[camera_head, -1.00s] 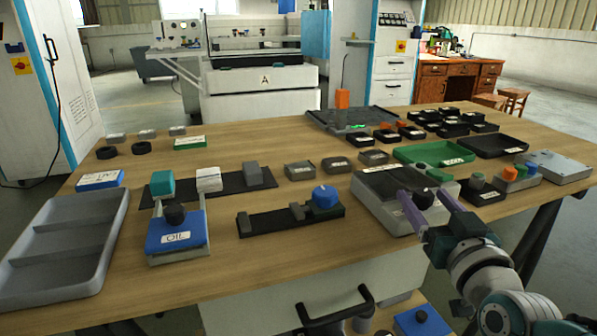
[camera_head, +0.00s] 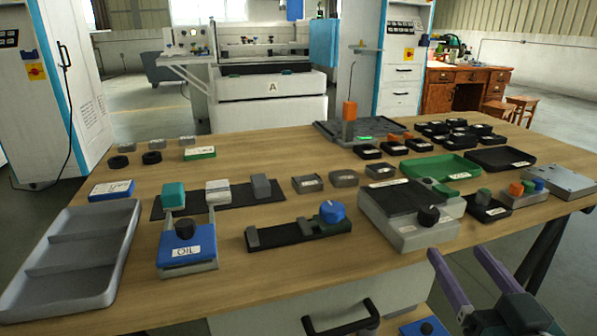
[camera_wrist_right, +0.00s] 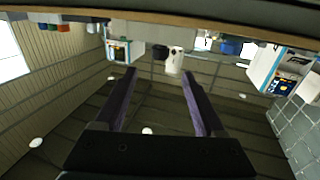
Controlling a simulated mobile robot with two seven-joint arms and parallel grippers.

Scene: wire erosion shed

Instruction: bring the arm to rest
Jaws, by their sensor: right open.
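My right gripper (camera_head: 470,275) is in the lower right of the head view, in front of the table's near edge. Its two purple fingers are apart and nothing is between them. In the right wrist view the gripper (camera_wrist_right: 158,85) is also open and empty, with the room beyond its fingers and a table edge (camera_wrist_right: 200,22) across the top. The grey device with a black knob (camera_head: 407,238) stands on the table just behind the fingers, apart from them. My left gripper is in neither view.
The wooden table (camera_head: 290,280) holds a grey divided tray (camera_head: 75,240) at left, a blue OIL box (camera_head: 187,247), a black fixture with a blue knob (camera_head: 300,232), and green (camera_head: 440,165) and black trays at right. A dark handle (camera_head: 342,322) projects below the table's front edge.

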